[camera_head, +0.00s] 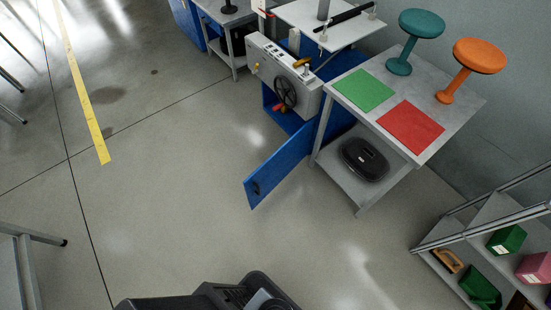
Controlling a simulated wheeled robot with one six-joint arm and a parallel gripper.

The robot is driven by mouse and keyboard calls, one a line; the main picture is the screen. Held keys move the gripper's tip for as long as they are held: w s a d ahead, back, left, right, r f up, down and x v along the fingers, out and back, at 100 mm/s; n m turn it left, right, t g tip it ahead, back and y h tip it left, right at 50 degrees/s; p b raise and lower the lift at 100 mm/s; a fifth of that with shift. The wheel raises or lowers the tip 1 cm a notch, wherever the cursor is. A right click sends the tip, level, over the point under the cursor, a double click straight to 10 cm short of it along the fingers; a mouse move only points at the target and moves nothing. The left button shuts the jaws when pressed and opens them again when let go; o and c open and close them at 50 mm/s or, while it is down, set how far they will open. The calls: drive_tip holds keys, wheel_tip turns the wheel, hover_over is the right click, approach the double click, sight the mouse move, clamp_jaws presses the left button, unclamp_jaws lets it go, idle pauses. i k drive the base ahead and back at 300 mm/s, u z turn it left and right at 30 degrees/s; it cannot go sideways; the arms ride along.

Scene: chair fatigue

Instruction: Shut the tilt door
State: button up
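A blue door (278,168) stands open in the middle of the view. It juts out and down-left from a blue cabinet (285,116) under a white machine (285,72). A small dark handle (256,187) shows near the door's free end. The cabinet's opening is partly visible beneath the machine's black handwheel (285,92). Dark parts of my own body show at the bottom edge, well short of the door. My gripper cannot be made out in this view.
Right of the door stands a grey table (455,88) with green and red mats and two stools on top. A black robot-vacuum-like object (363,160) lies on its lower shelf. A shelf rack (480,245) stands lower right. The floor left of and before the door is clear.

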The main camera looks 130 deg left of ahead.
sight(257, 185)
drive_tip(key=u, duration=4.1)
drive_tip(key=i, duration=1)
drive_tip(key=z, duration=1.35)
drive_tip(key=k, duration=1)
drive_tip(key=u, duration=1.5)
drive_tip(key=i, duration=0.5)
drive_tip(key=z, duration=0.05)
